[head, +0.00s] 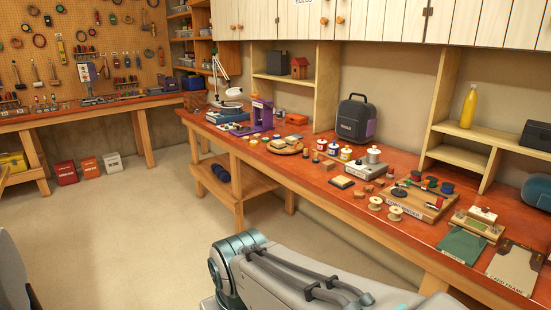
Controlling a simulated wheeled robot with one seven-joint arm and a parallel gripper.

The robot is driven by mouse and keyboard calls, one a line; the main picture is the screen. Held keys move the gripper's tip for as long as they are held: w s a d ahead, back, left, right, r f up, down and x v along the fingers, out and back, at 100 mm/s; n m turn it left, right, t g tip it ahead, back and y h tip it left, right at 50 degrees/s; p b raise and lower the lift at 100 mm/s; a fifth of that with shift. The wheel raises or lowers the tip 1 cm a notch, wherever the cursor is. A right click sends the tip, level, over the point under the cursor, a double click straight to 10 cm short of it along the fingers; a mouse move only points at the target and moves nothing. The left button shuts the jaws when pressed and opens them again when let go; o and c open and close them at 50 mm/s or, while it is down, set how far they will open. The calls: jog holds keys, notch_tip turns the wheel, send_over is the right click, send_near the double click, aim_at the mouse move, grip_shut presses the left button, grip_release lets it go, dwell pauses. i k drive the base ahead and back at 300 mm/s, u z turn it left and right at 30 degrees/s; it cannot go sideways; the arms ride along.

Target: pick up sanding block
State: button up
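A small block with a pale tan top and a darker edge (341,181) lies flat near the front edge of the red-topped workbench (325,210); it may be the sanding block, but it is too small to be sure. Other small tan blocks (279,144) lie on a round wooden board (284,151) farther back. My arm shows at the bottom middle, in front of the bench and apart from these blocks. My gripper is not in view.
Jars (346,153), a grey box with a knob (365,168), spools (375,203) and a wooden board with tools (420,201) crowd the bench. A dark case (355,119) stands behind. A clipboard (514,267) lies at right.

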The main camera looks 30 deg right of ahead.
aim_at(328, 165)
jog(key=z, duration=0.05)
jog(key=i, duration=1.6)
jog(key=z, duration=0.8)
jog(key=i, duration=1.1)
jog(key=z, duration=1.5)
jog(key=i, duration=0.6)
jog(key=z, duration=0.45)
